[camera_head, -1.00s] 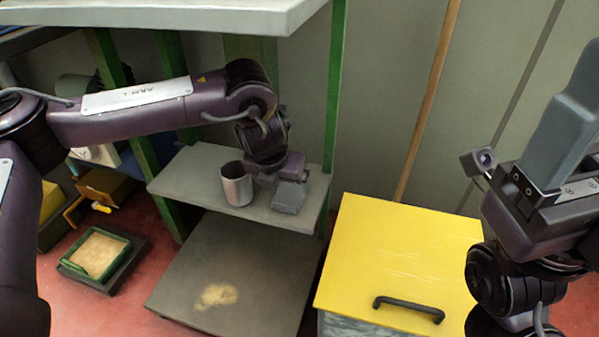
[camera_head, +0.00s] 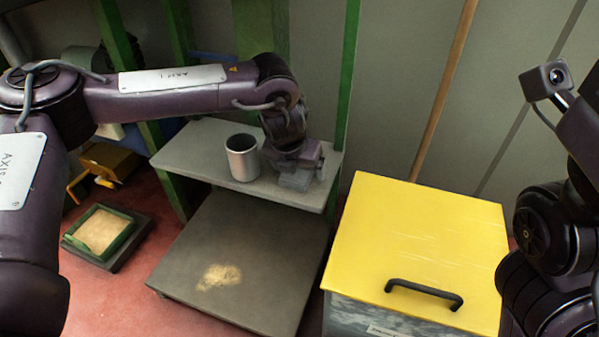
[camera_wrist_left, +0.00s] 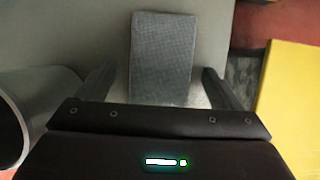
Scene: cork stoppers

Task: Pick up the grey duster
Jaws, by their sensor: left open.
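The grey duster (camera_wrist_left: 163,58) is a textured grey block on the upper grey shelf. In the left wrist view it stands out ahead between my left gripper's two fingers (camera_wrist_left: 163,88), with a gap on each side. In the head view my left gripper (camera_head: 300,165) is over the shelf, right at the duster (camera_head: 296,181), and hides part of it. The left gripper is open and holds nothing. My right arm is at the right edge of the head view, its gripper out of the picture.
A steel cup (camera_head: 243,165) stands on the shelf (camera_head: 195,150) close to the left of my left gripper; it also shows in the left wrist view (camera_wrist_left: 35,110). A yellow-lidded box (camera_head: 420,235) with a black handle stands to the right. A lower grey platform (camera_head: 265,255) carries a tan stain.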

